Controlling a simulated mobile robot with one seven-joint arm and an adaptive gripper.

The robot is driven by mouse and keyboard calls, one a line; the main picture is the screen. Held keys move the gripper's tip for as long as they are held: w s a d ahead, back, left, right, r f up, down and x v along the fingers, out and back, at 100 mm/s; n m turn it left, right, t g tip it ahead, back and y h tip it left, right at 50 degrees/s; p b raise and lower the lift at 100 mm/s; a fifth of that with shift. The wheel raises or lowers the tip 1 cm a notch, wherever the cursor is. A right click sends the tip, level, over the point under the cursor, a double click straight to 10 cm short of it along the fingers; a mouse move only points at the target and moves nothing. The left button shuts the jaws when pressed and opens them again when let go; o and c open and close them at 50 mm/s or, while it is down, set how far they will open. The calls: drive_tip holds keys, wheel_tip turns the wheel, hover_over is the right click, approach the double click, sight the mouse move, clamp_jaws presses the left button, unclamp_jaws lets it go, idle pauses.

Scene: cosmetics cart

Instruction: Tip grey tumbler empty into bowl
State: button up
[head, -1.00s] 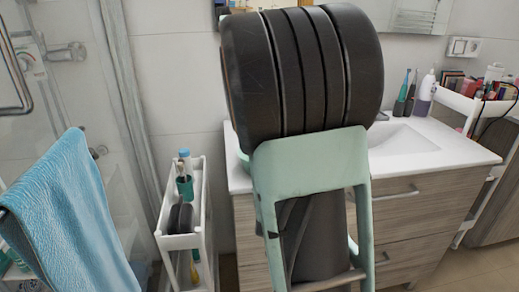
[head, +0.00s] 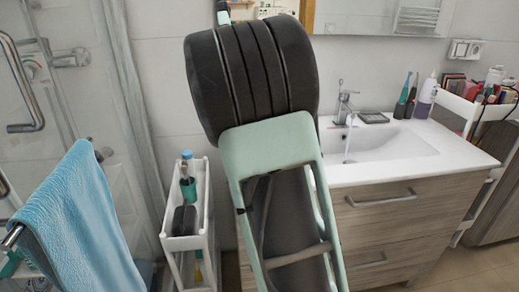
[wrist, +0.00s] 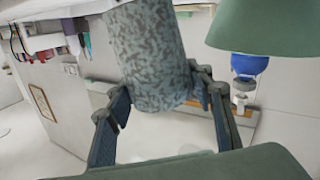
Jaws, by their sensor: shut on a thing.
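The grey tumbler (wrist: 148,55), mottled with darker flecks, shows in the wrist view between the pads of my gripper (wrist: 163,96), which is shut on it. The wrist picture appears upside down, with the counter along its top. In that picture the tumbler leans slightly. Its inside and contents do not show. A green rounded shape, apparently the bowl (wrist: 265,28), is at upper right, beside the tumbler and apart from it. In the head view my arm hides the gripper, the tumbler and the bowl.
The white sink counter (head: 350,176) has a tap (head: 343,103) and bottles at its right back. A narrow white cart (head: 184,243) stands left of my arm. A blue towel (head: 75,220) hangs at left. A blue item (wrist: 249,65) shows near the bowl in the wrist view.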

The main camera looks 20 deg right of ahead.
drive_tip(key=r+p, duration=0.1)
drive_tip(key=w+r+n+p, duration=0.1)
drive_tip(key=shift+a+r+p, duration=0.15)
drive_tip(key=shift+a+p, duration=0.2)
drive_tip(key=shift+a, duration=0.05)
drive_tip(key=shift+w+a+f+n+p, duration=0.25)
drive_tip(key=shift+w+a+n+p, duration=0.35)
drive_tip(key=shift+n+p, duration=0.55)
drive_tip(key=shift+w+a+r+n+p, duration=0.2)
drive_tip(key=shift+w+r+n+p, duration=0.15)
drive_tip(key=shift+p, duration=0.65)
drive_tip(key=r+n+p, duration=0.1)
drive_tip(key=p, duration=0.1)
drive_tip(key=w+a+n+g+p, duration=0.1)
drive_tip(key=p, duration=0.2)
drive_tip(key=shift+w+r, duration=0.1)
drive_tip(key=shift+r, duration=0.25)
drive_tip(key=shift+f+n, duration=0.3)
drive_tip(key=shift+w+a+f+n+p, duration=0.1)
drive_tip(key=shift+f+n+p, duration=0.3)
drive_tip(key=shift+n+p, duration=0.2)
